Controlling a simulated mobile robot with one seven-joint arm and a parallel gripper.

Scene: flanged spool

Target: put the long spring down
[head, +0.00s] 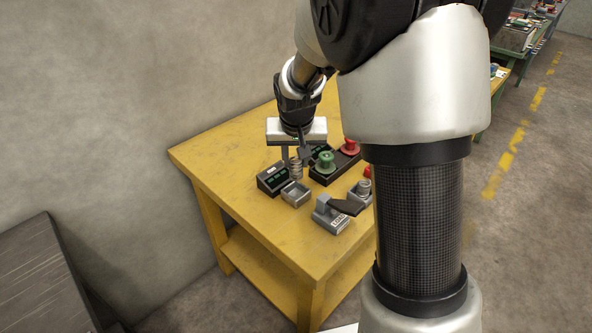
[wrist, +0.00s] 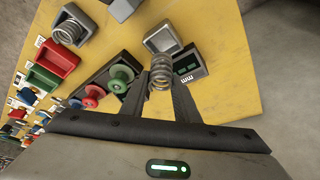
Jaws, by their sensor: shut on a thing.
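My gripper (wrist: 162,88) is shut on a grey coil spring (wrist: 161,72), taken to be the long spring. In the head view the spring (head: 296,168) hangs upright below my gripper (head: 296,158), close to a small open grey tray (head: 295,194). In the wrist view the tray (wrist: 162,39) lies just beyond the spring and looks empty. I cannot tell exactly how high the spring is above the table.
The yellow table (head: 250,220) also holds a black gauge (head: 272,180), a green spool (head: 326,162), a red spool (head: 350,147) and a grey device (head: 332,215). Red (wrist: 58,57) and green (wrist: 42,78) bins show in the wrist view. The table's front left is bare.

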